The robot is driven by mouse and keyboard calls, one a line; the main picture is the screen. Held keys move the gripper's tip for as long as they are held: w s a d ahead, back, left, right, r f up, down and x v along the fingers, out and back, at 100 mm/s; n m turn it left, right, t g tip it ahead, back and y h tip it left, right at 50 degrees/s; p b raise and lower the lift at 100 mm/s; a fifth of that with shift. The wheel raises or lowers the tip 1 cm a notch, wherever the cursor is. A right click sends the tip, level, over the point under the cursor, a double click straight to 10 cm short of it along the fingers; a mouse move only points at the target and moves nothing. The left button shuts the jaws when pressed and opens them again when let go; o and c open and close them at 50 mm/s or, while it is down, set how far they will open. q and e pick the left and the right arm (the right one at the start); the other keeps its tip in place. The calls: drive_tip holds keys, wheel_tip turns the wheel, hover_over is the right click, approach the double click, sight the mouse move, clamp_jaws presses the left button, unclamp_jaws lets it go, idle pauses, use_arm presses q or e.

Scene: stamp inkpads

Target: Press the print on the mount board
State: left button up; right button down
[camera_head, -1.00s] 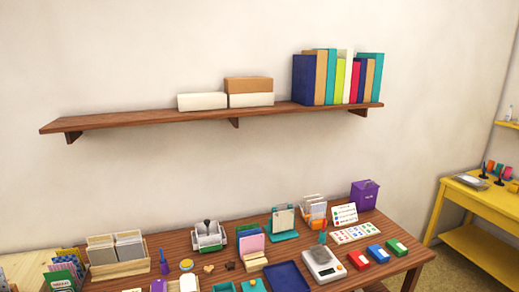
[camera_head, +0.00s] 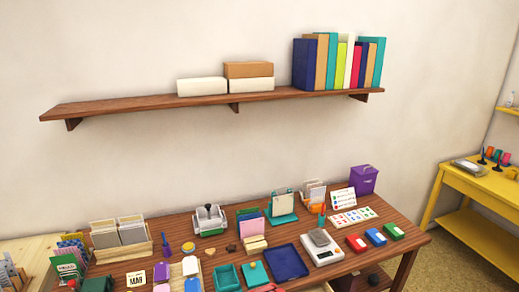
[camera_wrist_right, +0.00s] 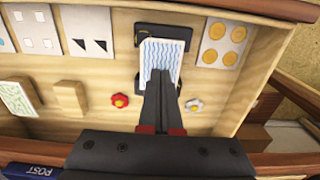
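In the right wrist view, a small print with blue wavy lines (camera_wrist_right: 166,52) lies over a dark mount (camera_wrist_right: 190,19) that shows at its top and sides. My right gripper (camera_wrist_right: 163,78) has its two dark fingers close together, tips over the lower part of the print. They look shut. Whether they touch the print or stay just above it I cannot tell, and they hide part of it. My left gripper is not in view. The head view does not clearly show the print or either gripper.
In the right wrist view, a card with orange circles (camera_wrist_right: 220,40) lies right of the print, a red flower-shaped piece (camera_wrist_right: 119,100) left and a white one (camera_wrist_right: 194,105) right. In the head view, a crowded wooden table (camera_head: 185,231) stands below a wall shelf (camera_head: 150,106).

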wheel_tip(320, 180, up, 5)
drive_tip(key=p, duration=0.4)
drive_tip(key=shift+r, duration=0.1)
